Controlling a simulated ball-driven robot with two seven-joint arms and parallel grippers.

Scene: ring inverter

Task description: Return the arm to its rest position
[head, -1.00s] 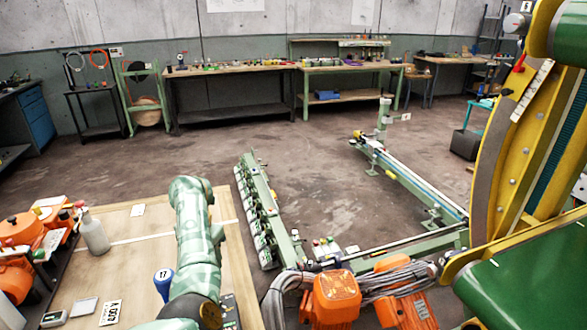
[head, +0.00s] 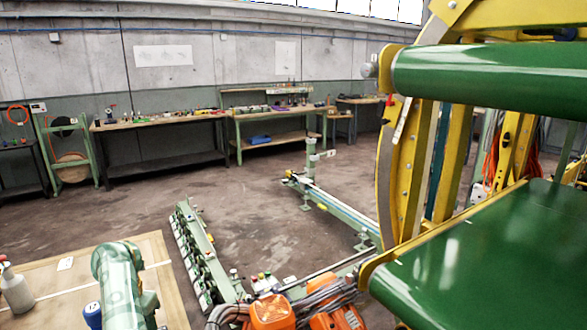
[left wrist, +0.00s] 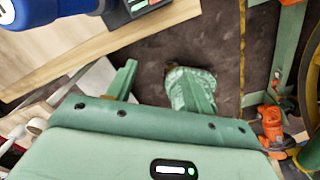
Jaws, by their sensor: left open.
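My left arm, pale green and patterned, rises over the wooden table at the lower left of the head view. Its hand does not show clearly there. In the left wrist view my left gripper (left wrist: 166,76) is open, its green fingers apart with nothing between them. My right arm and right gripper are in neither view.
The wooden table (head: 40,310) holds a spray bottle (head: 16,290) and a blue container (head: 92,315). A green rail frame (head: 195,250) and orange motors (head: 272,312) stand right of it. The yellow machine with green belts (head: 500,250) fills the right.

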